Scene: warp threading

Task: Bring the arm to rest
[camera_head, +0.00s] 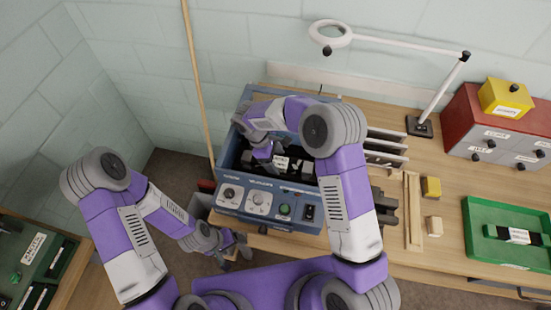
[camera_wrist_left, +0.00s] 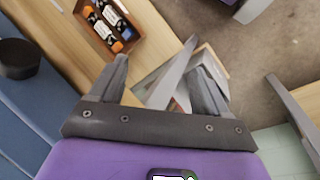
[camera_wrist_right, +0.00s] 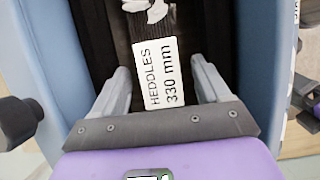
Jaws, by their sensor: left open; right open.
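My left gripper (camera_head: 236,247) hangs open and empty in front of the blue machine's front panel, low over the front edge of the bench. In the left wrist view (camera_wrist_left: 160,78) its two fingers stand apart with nothing held between them. My right arm reaches over the blue machine (camera_head: 258,205), and my right gripper (camera_head: 264,152) is down inside its open tub. In the right wrist view the right fingers (camera_wrist_right: 163,82) are apart, on either side of a white label reading "HEDDLES 330 mm" (camera_wrist_right: 162,75) on a dark bundle. Whether they touch the bundle I cannot tell.
A green tray (camera_head: 480,235) with a dark labelled bundle lies on the right of the bench. A red cabinet (camera_head: 472,108), a yellow box (camera_head: 505,97) and a magnifier lamp (camera_head: 331,34) stand behind. A wooden pole (camera_head: 196,75) leans left of the machine. Another green tray (camera_head: 66,265) is lower left.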

